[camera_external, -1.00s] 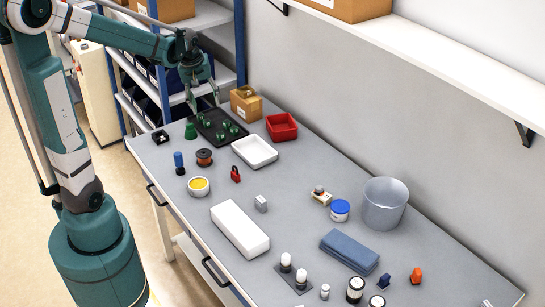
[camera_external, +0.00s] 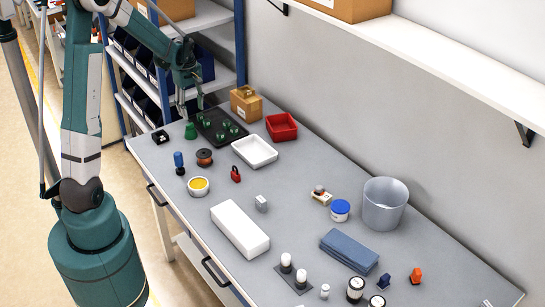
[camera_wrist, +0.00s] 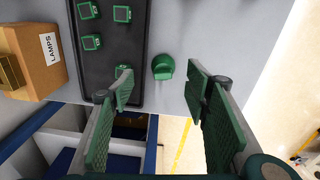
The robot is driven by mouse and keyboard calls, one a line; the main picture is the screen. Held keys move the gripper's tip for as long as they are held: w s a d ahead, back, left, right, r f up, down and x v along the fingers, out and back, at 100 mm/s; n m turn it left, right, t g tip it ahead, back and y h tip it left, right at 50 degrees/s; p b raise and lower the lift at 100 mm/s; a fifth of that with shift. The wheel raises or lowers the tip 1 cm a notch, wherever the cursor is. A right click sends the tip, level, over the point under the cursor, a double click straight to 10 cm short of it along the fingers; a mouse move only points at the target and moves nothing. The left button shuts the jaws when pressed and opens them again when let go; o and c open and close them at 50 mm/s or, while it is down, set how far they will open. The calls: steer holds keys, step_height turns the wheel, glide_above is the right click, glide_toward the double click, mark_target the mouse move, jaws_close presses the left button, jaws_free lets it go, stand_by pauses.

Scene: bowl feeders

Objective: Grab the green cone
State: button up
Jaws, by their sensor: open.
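The green cone (camera_external: 190,131) stands on the grey workbench beside the black tray, near the bench's far left end. In the wrist view the cone (camera_wrist: 163,66) appears between the lines of my two fingers, a little beyond the fingertips. My gripper (camera_external: 190,107) is open and empty, just behind and above the cone in the external view. Its padded green fingers spread wide in the wrist view (camera_wrist: 160,88). The left finger overlaps the tray's edge in that view. I see no contact with the cone.
The black tray (camera_external: 212,138) holds several green parts right next to the cone. A cardboard box (camera_external: 246,105), a red bin (camera_external: 281,127) and a white tray (camera_external: 262,150) stand nearby. A small black item (camera_external: 160,137) sits left of the cone. Shelving (camera_external: 215,45) rises behind the bench end.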

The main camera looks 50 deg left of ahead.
mark_target(186, 123)
steer(key=shift+n, duration=0.6)
steer(key=shift+s+a+f, duration=0.15)
steer(key=shift+a+f, duration=0.6)
steer(key=shift+a, duration=0.05)
steer(key=shift+s+a+f, duration=0.1)
steer(key=shift+a+f, duration=0.6)
steer(key=shift+a, duration=0.1)
steer(key=shift+f, duration=0.1)
steer(key=shift+f, duration=1.2)
steer(key=shift+f, duration=0.15)
steer(key=shift+d+f, duration=0.15)
steer(key=shift+f, duration=2.3)
steer(key=c, duration=1)
